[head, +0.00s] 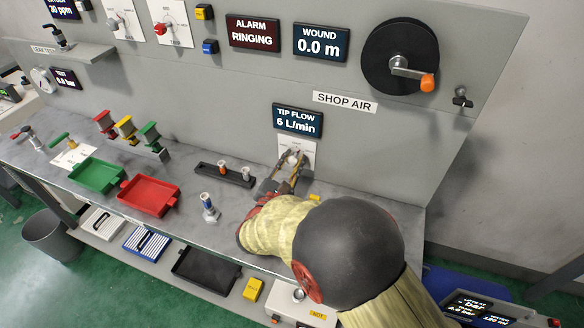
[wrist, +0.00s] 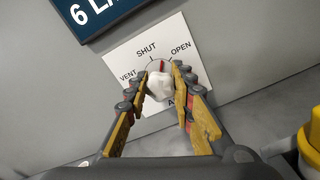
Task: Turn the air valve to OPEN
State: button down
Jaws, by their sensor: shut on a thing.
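The air valve is a white knob (wrist: 160,87) with a red pointer mark, on a white plate (wrist: 124,56) lettered VENT, SHUT and OPEN. A further word below the knob is mostly hidden by a finger. In the wrist view the red mark points up, between SHUT and OPEN. My gripper (wrist: 162,78) has one finger on each side of the knob and is shut on it. In the head view my gripper (head: 287,172) reaches the valve plate (head: 310,149) on the grey panel and hides part of it.
A TIP FLOW display (head: 297,120) above the valve reads 6 L/min. A SHOP AIR label (head: 345,102) and a reel with an orange handle (head: 400,58) are higher up. A black tray (head: 223,174) and a small upright blue-and-metal fitting (head: 209,207) stand on the bench to the left.

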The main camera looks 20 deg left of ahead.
jog(key=m+b, duration=0.4)
jog(key=b, duration=0.1)
jog(key=shift+f+m, duration=0.15)
jog(key=shift+m, duration=0.25)
jog(key=shift+b, duration=0.3)
jog(key=c, duration=1.5)
grip_release()
jog(key=s, duration=1.2)
jog(key=shift+a, duration=0.4)
